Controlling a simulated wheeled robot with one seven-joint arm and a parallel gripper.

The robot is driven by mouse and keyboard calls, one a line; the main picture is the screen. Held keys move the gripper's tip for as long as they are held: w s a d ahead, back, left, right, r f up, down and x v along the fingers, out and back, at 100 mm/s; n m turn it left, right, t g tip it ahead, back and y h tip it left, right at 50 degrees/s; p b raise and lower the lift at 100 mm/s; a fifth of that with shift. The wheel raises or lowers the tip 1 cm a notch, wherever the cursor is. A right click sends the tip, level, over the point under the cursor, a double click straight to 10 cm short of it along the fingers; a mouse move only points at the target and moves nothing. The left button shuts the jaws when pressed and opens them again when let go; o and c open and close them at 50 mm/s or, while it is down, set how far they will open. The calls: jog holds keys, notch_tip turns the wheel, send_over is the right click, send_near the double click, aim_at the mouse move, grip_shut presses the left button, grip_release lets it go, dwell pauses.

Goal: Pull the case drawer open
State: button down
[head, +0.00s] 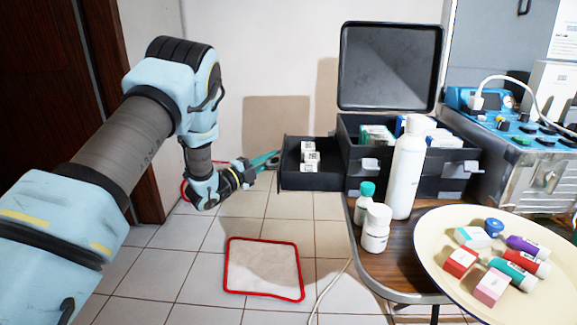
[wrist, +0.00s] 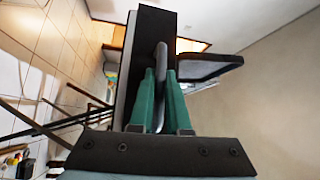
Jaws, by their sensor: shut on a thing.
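The black case (head: 398,125) stands on the table with its lid (head: 390,65) raised. Its drawer (head: 312,181) sticks out to the left of the case body, past the table edge, with small white labelled boxes (head: 310,158) inside. My gripper (head: 276,158) is at the drawer's left end. In the wrist view my green fingers (wrist: 160,88) are shut on the grey drawer handle (wrist: 160,75), one on each side of it. The black drawer front (wrist: 150,35) is right beyond the fingertips. In the head view the gripped handle is hidden.
A white bottle (head: 404,175) and two smaller bottles (head: 376,228) stand before the case. A cream tray (head: 440,245) holds several small boxes and tubes. Blue equipment (head: 520,128) stands at right.

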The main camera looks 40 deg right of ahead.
jog(key=shift+w+a+f, duration=0.1)
jog(key=shift+w+a, duration=0.7)
jog(key=shift+a, duration=0.2)
jog(key=c, duration=0.9)
grip_release()
jog(key=shift+s+a+f+b, duration=0.2)
jog(key=shift+a+b, duration=0.05)
jog(key=shift+a, duration=1.5)
jog(key=shift+s+a+f+b, duration=0.2)
jog(key=shift+a+b, duration=0.05)
jog(key=shift+a, duration=1.55)
jog(key=shift+s+a+f+b, duration=0.2)
jog(key=shift+a+b, duration=0.05)
jog(key=shift+a, duration=1.5)
jog(key=shift+w, duration=0.1)
